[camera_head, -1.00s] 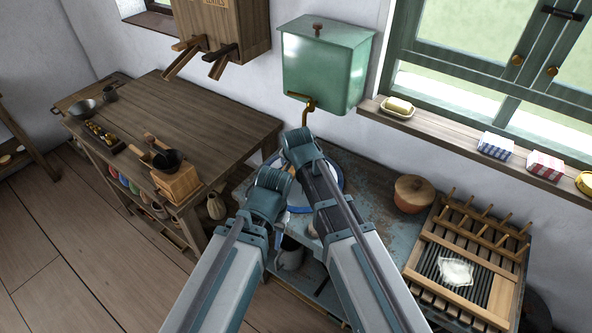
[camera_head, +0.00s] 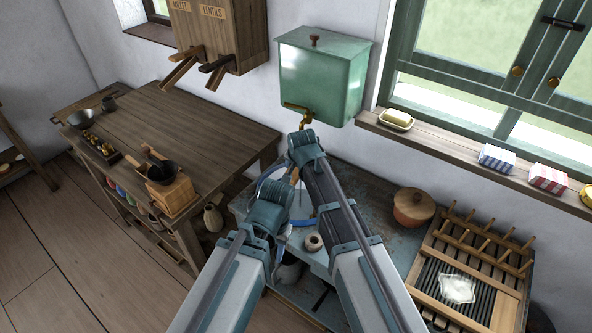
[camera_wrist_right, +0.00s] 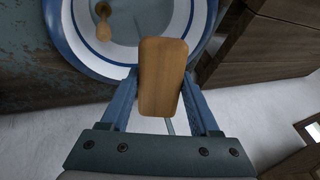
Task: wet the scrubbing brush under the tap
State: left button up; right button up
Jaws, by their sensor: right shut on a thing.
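My right gripper (camera_wrist_right: 163,92) is shut on the scrubbing brush (camera_wrist_right: 163,75), a pale wooden block, in the right wrist view. Its bristles are hidden. Beneath it is a white basin with a blue rim (camera_wrist_right: 60,40), which shows partly between my arms in the head view (camera_head: 300,215). The brass tap (camera_head: 304,117) sticks out of the green water tank (camera_head: 318,80). The end of my right arm is just below the tap in the head view, with its fingers hidden. My left gripper (camera_head: 270,190) is lower and to the left, above the washstand, and its fingertips are hidden.
A small roll-like object (camera_head: 313,242) stands on the washstand beside the basin. A lidded pot (camera_head: 413,207) and a slatted wooden rack (camera_head: 470,260) are to the right. A wooden worktable (camera_head: 190,120) stands left. A small tan object (camera_wrist_right: 103,25) shows over the basin.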

jog(key=shift+s, duration=0.1)
pick_arm(q)
jog(key=shift+w, duration=0.1)
pick_arm(e)
jog(key=s+a, duration=0.3)
jog(key=s, duration=0.4)
jog(key=shift+s, duration=0.25)
dwell(0.4)
